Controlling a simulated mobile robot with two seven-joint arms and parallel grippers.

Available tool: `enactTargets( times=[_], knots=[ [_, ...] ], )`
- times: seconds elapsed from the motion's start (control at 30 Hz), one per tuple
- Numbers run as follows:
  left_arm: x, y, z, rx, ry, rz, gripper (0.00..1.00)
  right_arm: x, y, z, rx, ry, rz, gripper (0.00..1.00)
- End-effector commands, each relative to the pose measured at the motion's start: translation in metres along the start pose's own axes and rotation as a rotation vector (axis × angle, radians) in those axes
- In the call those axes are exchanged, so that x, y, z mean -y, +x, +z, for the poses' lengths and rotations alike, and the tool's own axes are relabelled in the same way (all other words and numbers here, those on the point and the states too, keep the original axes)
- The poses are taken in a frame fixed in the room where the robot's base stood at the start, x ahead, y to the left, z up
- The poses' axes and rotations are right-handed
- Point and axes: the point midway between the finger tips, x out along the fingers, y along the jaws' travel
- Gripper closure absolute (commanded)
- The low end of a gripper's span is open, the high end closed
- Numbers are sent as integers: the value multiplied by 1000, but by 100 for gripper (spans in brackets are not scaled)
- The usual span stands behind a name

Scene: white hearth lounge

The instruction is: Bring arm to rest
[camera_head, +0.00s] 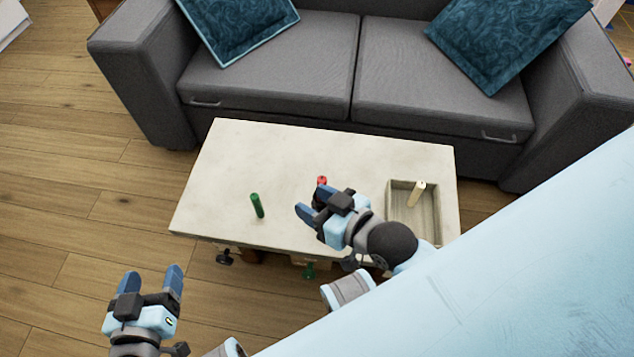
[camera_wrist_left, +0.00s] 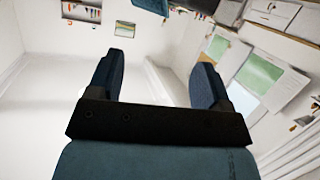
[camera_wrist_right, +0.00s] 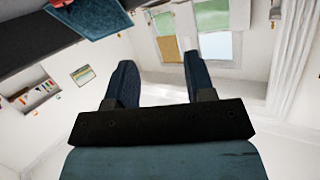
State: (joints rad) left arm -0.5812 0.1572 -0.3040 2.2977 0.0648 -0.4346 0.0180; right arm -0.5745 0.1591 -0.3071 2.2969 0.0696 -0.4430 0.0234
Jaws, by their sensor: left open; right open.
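My left gripper (camera_head: 152,278) is open and empty in the head view, low at the left over the floor, apart from the table. Its two blue fingers (camera_wrist_left: 157,82) stand apart in the left wrist view with nothing between them. My right gripper (camera_head: 312,203) is open over the front middle of the pale table (camera_head: 300,150). Its fingers (camera_wrist_right: 160,85) are spread in the right wrist view, and no held thing shows. Part of the table is hidden behind my right arm.
A red piece (camera_head: 321,180) is partly hidden behind my right gripper. A wooden tray (camera_head: 430,228) at the right holds a beige cylinder (camera_head: 416,194). A grey sofa (camera_head: 260,65) stands behind; the left floor is free.

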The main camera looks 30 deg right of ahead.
Motion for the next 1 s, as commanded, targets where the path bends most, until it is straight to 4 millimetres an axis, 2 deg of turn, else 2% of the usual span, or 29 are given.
enactTargets(
  times=[0.37,1.0],
  knots=[
    [0,-1,-5,-1,-3,-3,27,-1,-3,-3,-3,-8,8,51],
    [4,-45,-88,147,37,-64,27,-4,-47,-87,143,-43,70,51]
  ],
)
